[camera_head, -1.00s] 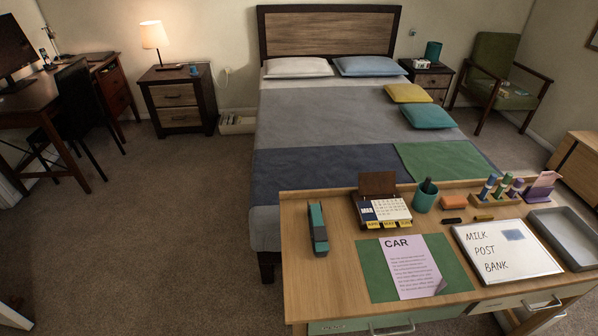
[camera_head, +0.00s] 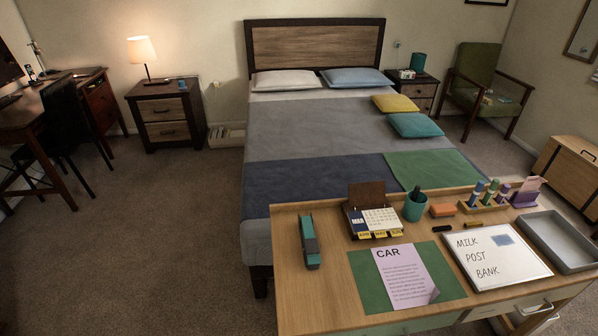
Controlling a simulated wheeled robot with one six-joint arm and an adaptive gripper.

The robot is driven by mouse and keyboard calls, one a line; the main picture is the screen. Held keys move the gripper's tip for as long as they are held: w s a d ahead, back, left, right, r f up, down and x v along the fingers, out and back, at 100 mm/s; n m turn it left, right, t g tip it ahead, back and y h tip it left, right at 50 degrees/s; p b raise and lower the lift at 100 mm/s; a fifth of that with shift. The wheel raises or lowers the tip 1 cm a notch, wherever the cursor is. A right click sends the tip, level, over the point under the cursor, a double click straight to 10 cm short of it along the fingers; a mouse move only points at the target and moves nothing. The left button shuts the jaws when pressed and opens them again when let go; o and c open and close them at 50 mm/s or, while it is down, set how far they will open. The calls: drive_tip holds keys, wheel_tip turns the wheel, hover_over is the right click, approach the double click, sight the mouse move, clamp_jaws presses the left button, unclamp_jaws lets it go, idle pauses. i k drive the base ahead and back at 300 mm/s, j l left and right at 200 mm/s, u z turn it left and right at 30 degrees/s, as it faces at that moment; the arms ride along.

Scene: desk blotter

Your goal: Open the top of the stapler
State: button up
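The stapler (camera_head: 309,242) is teal and dark grey and stands at the left end of the wooden desk (camera_head: 297,297), its long side running front to back. Its top looks closed down along its length, though it is small in this view. The green desk blotter (camera_head: 371,289) lies to its right with a lilac sheet headed CAR (camera_head: 406,274) on it. My gripper is not in view.
A desk calendar (camera_head: 374,216), a teal pen cup (camera_head: 414,208), an orange block (camera_head: 442,210), a marker rack (camera_head: 484,202), a whiteboard (camera_head: 497,256) and a grey tray (camera_head: 557,242) fill the desk's middle and right. A bed (camera_head: 328,128) stands behind. Bare desk surrounds the stapler.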

sight(311, 243)
drive_tip(key=i+j, duration=0.1)
drive_tip(key=j, duration=0.45)
drive_tip(key=i+j, duration=0.1)
drive_tip(key=j, duration=0.45)
drive_tip(key=i+j, duration=0.1)
drive_tip(key=j, duration=0.45)
